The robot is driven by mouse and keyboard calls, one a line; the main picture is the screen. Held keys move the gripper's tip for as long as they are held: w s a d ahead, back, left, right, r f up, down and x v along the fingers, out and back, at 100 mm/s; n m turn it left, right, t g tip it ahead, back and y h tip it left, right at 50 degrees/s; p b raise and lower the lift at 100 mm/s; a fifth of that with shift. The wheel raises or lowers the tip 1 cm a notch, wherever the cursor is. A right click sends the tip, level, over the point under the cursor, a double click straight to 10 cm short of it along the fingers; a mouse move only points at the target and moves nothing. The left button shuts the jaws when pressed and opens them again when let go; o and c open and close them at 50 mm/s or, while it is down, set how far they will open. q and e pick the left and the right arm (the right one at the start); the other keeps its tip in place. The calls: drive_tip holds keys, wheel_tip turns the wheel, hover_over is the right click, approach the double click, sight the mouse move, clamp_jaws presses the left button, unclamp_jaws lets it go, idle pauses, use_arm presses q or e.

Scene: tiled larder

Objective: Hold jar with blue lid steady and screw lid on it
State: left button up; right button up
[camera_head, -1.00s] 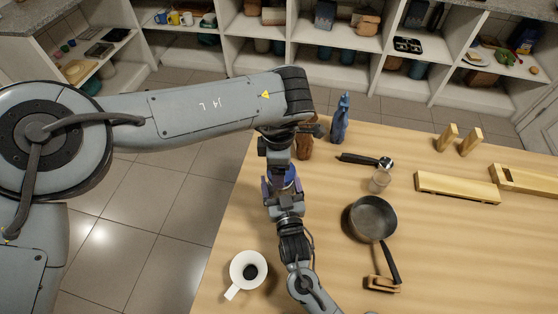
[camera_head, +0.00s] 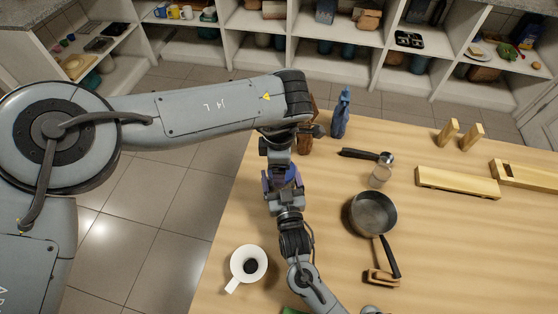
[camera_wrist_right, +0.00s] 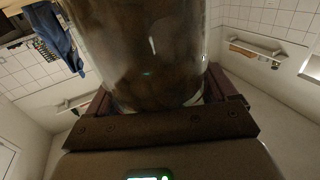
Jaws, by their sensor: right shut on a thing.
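The jar (camera_wrist_right: 145,50) is clear glass with dark brown contents, and it fills the upper middle of the right wrist view. My right gripper (camera_head: 282,182) is shut on it, with one finger on each side. In the head view a blue-purple patch (camera_head: 289,171), perhaps the lid, shows between the two hands. The rest of the jar is mostly hidden there. My left gripper (camera_head: 279,158) points down from the left arm's wrist, directly above the jar. Its fingertips are hidden, so I cannot tell whether they touch the lid.
A blue bottle (camera_head: 341,113) and a brown object (camera_head: 305,138) stand behind the hands. A white mug (camera_head: 248,265) is at front left. A pan (camera_head: 373,213), a small glass jar (camera_head: 379,177) and wooden pieces (camera_head: 457,182) lie to the right. The table's left edge is close.

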use_arm(q)
drive_tip(key=shift+f, duration=0.55)
idle(0.6)
use_arm(e)
clamp_jaws()
use_arm(q)
drive_tip(key=m, duration=0.2)
drive_tip(key=shift+w+m, duration=0.1)
drive_tip(key=shift+m, duration=0.3)
drive_tip(key=m, duration=0.5)
drive_tip(key=shift+w+d, duration=0.1)
drive_tip(key=shift+w, duration=0.05)
drive_tip(key=m, duration=0.5)
drive_tip(key=shift+d, duration=0.1)
drive_tip(key=m, duration=0.4)
drive_tip(key=shift+w+d+f, duration=0.1)
drive_tip(key=o, duration=1)
drive_tip(key=shift+c, duration=0.2)
